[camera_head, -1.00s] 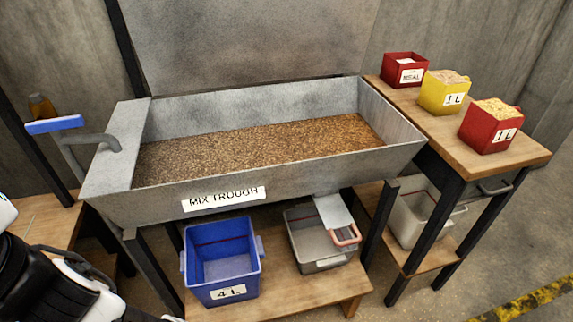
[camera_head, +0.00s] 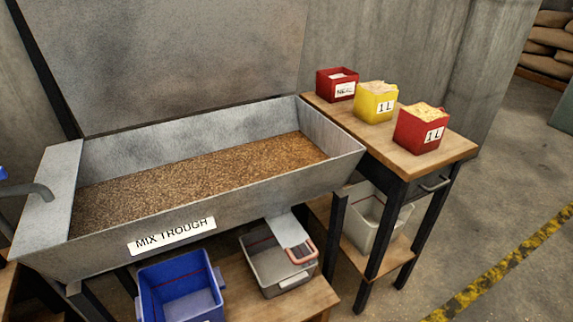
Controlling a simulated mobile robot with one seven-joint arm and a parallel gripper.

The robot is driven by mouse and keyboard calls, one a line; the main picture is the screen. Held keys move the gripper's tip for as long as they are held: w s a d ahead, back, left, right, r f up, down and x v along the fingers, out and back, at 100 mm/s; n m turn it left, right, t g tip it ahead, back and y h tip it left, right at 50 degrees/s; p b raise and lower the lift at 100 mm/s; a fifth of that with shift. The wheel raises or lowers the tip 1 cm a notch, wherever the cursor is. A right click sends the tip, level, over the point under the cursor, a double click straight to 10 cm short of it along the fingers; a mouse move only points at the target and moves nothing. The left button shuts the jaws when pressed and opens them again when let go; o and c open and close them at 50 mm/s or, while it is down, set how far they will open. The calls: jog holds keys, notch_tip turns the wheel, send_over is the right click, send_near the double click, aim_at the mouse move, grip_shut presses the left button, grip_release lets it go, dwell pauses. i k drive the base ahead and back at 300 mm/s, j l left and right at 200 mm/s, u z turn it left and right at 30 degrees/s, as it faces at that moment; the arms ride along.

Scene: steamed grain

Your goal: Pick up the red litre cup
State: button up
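The red litre cup (camera_head: 420,128) is a square red container with a white "1 L" label. It stands upright near the front end of the wooden side table (camera_head: 448,151), heaped with pale grain. A yellow cup (camera_head: 375,102), also labelled "1 L" and filled with pale flakes, stands behind it to the left. A smaller red container labelled "MEAL" (camera_head: 336,84) stands at the far end of the table. My gripper is not in view.
The metal mix trough (camera_head: 180,217) with brown grain fills the left and centre. Below it are a blue bucket (camera_head: 180,290) and a grey bin with a scoop (camera_head: 280,262). A pale bucket (camera_head: 375,218) sits under the side table. Open floor lies right, with a yellow-black stripe (camera_head: 500,268).

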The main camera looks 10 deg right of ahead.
aim_at(420, 129)
jog(key=i+l, duration=0.2)
jog(key=l, duration=0.2)
jog(key=i+l+u, duration=0.15)
jog(key=l, duration=0.2)
jog(key=i+l, duration=0.15)
jog(key=l, duration=0.25)
jog(key=i+l+u, duration=0.15)
jog(key=l, duration=0.25)
